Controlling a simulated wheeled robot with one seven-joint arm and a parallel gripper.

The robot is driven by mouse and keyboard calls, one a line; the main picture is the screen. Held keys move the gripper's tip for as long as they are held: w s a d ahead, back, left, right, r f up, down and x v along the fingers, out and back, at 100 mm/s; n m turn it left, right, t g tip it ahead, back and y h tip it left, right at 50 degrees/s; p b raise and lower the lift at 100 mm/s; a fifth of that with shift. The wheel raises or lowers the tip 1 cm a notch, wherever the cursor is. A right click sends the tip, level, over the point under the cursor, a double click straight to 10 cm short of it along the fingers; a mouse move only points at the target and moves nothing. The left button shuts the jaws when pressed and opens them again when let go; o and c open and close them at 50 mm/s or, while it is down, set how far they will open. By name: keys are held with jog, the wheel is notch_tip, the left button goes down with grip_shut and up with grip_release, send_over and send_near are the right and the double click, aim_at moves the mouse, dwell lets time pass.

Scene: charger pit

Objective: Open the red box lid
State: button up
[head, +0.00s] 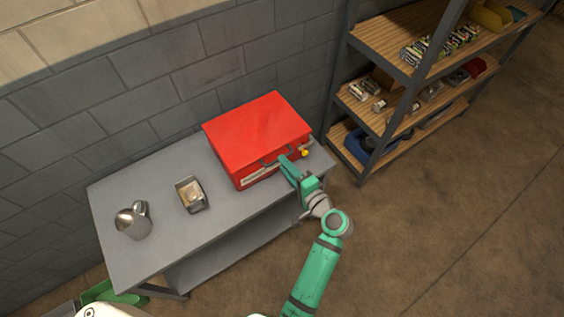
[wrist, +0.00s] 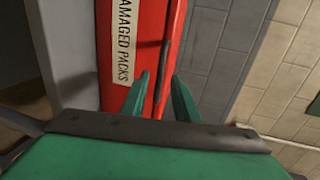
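The red box (head: 257,128) stands on the grey table against the wall, and its lid looks closed. Its front carries a white label, a grey handle (head: 270,160) and a yellow piece (head: 304,153) at the right. In the wrist view the red box (wrist: 148,40) appears turned on its side, with the label "DAMAGED PACKS" (wrist: 122,40) beside a dark seam. My green gripper (head: 287,168) is at the box front by the handle. The gripper (wrist: 162,100) shows two parted fingers with the seam between them. I cannot tell whether they touch the box.
On the grey table (head: 165,245), a metal jug (head: 135,220) and a small open tin (head: 190,195) stand left of the box. A shelf rack (head: 352,150) with batteries and bins stands to the right. The floor in front is clear.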

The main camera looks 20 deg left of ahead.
jog(key=shift+x, duration=1.15)
grip_shut()
